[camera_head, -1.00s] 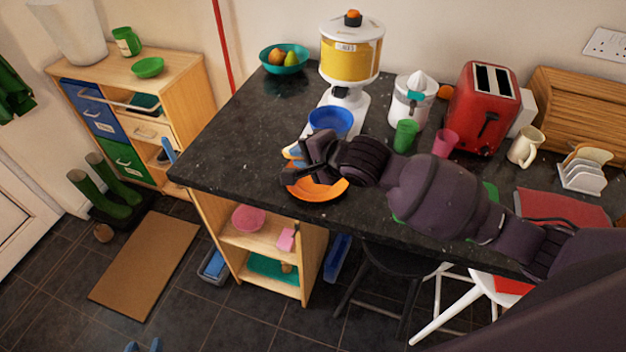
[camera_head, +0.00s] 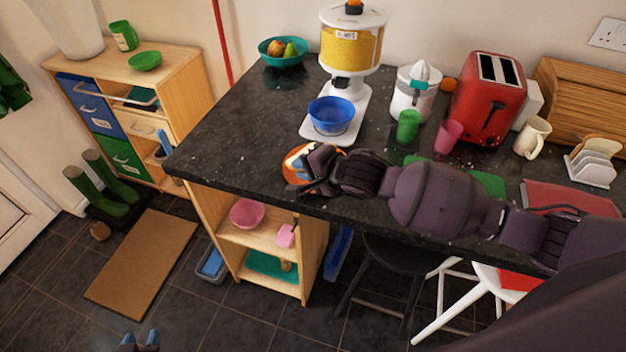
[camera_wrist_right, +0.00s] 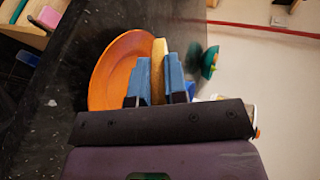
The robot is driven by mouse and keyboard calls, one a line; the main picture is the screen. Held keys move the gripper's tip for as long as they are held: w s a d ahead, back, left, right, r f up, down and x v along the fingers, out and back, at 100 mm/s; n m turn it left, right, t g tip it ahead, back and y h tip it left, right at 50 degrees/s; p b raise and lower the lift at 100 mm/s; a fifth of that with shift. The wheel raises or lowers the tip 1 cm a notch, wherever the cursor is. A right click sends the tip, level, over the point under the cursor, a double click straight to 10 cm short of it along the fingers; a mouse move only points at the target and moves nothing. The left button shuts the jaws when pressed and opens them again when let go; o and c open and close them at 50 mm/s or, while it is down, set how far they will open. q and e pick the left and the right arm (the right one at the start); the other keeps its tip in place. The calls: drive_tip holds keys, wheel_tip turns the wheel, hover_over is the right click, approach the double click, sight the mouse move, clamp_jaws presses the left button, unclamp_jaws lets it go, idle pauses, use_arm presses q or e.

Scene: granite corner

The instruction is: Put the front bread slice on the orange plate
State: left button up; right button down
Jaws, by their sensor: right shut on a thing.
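The orange plate (camera_head: 288,172) lies on the dark counter near its front edge, partly hidden by my right gripper (camera_head: 308,172). In the right wrist view, the blue fingertips (camera_wrist_right: 158,82) are shut on a tan bread slice (camera_wrist_right: 160,54), held edge-on. The orange plate (camera_wrist_right: 112,66) is just beside and behind the slice in that view. Whether the slice touches the plate cannot be told. My left gripper (camera_head: 140,341) shows only its two blue fingertips, apart and empty, at the bottom edge. A white toast rack (camera_head: 589,170) with a bread slice (camera_head: 601,146) stands at the far right.
A blue bowl (camera_head: 331,115) on a white scale base stands just behind the plate. A green cup (camera_head: 408,125), a pink cup (camera_head: 447,135) and a red toaster (camera_head: 488,100) are to the right. The counter left of the plate is clear.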

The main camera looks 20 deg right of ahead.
drive_tip(key=shift+f+b, duration=0.35)
drive_tip(key=shift+f, duration=1.05)
drive_tip(key=c, duration=1.3)
unclamp_jaws()
